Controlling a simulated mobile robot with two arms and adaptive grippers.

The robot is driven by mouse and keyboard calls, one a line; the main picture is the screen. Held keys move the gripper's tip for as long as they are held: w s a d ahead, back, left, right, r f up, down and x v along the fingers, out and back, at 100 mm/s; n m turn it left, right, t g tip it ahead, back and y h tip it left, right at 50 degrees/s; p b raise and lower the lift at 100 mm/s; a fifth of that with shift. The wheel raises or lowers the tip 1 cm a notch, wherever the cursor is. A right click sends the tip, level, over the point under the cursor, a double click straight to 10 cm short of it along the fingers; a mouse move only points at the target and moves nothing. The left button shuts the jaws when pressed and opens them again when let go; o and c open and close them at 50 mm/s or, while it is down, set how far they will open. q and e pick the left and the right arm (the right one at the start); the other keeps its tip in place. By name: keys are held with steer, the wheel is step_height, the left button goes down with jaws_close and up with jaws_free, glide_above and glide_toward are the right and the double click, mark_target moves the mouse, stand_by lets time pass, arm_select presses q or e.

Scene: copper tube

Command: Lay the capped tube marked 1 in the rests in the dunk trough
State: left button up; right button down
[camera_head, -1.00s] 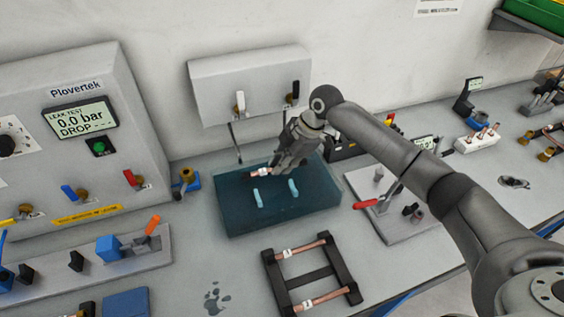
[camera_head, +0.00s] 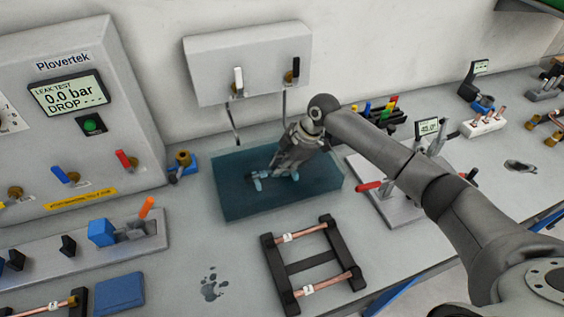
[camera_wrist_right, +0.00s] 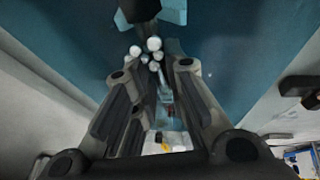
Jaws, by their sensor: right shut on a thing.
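The dunk trough (camera_head: 240,207) is a dark blue water-filled box in the middle of the bench. Two pale blue rests (camera_head: 256,184) stand in it. My right gripper (camera_head: 279,172) reaches down into the trough, at the rests, and is shut on the capped tube. The tube is mostly hidden by the fingers and water, and its mark cannot be read. In the right wrist view the fingers (camera_wrist_right: 160,105) point into blue water, with several white round blobs like bubbles (camera_wrist_right: 152,52) between and beyond them. My left gripper is not in view.
A black rack (camera_head: 312,262) with two labelled copper tubes stands in front of the trough. The leak tester (camera_head: 75,120) is at left, a grey wall box (camera_head: 250,70) behind. A plate with a red-handled lever (camera_head: 368,187) stands to the right.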

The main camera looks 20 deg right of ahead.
steer(key=shift+f, duration=0.4)
steer(key=shift+f, duration=0.3)
stand_by(0.4)
steer(key=c, duration=1.4)
jaws_free()
steer(key=shift+o, duration=0.2)
steer(key=v, duration=1.2)
